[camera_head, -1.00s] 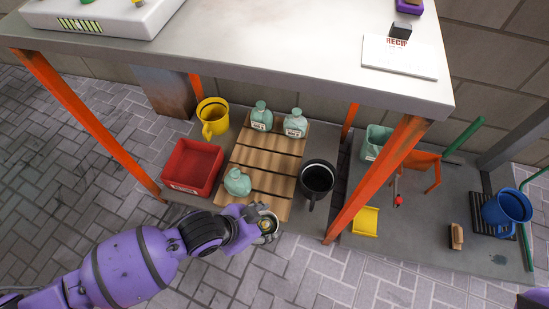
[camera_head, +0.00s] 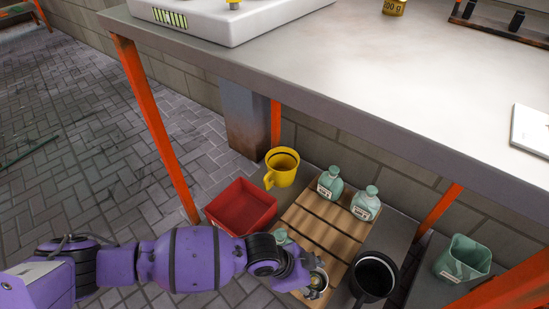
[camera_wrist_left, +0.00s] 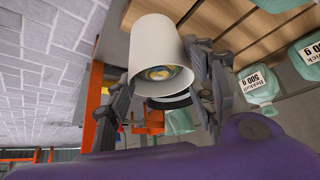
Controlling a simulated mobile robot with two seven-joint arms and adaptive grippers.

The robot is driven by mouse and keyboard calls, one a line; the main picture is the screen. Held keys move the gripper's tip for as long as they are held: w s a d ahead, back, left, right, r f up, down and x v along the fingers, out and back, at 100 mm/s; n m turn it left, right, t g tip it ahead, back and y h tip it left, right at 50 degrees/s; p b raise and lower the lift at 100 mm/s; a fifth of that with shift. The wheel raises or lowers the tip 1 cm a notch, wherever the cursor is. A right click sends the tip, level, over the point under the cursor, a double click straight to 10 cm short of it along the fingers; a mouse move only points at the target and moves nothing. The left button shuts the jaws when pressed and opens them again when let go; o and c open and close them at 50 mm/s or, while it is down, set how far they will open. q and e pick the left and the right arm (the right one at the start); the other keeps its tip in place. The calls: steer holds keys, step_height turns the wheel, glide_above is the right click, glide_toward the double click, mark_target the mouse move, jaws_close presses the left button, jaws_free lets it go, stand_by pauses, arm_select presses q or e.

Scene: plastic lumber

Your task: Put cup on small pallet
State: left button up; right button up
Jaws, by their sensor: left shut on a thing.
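My left gripper (camera_head: 310,283) is low over the front edge of the slatted wooden pallet (camera_head: 322,232). It is shut on a white cup (camera_head: 319,284), which is small and partly hidden in the head view. In the left wrist view the white cup (camera_wrist_left: 157,42) sits between the fingers, its open end toward the camera and something yellow and blue inside. The pallet's slats (camera_wrist_left: 225,22) show behind it. I cannot tell whether the cup touches the pallet. My right gripper is not in view.
Two green bottles (camera_head: 330,184) stand at the pallet's back; another (camera_head: 281,238) is partly behind my arm. A red bin (camera_head: 241,206) and yellow mug (camera_head: 282,167) are left, a black mug (camera_head: 374,277) right. The grey tabletop (camera_head: 400,80) overhangs behind.

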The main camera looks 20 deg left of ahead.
mark_target(315, 275)
arm_select(q)
steer(key=shift+w+d+f+b, duration=0.1)
steer(key=shift+w+f+b, duration=0.15)
steer(key=shift+w, duration=0.4)
steer(key=shift+w+d+f+b, duration=0.15)
steer(key=shift+w+f, duration=0.15)
steer(key=shift+w, duration=0.3)
steer(key=f+b, duration=0.1)
steer(key=f, duration=0.1)
steer(key=f+b, duration=0.1)
steer(key=shift+w+a+f, duration=0.1)
steer(key=shift+w+f, duration=0.25)
steer(key=shift+r, duration=0.1)
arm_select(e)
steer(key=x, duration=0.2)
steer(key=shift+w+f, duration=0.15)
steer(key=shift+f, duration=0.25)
arm_select(q)
steer(key=o, duration=1.2)
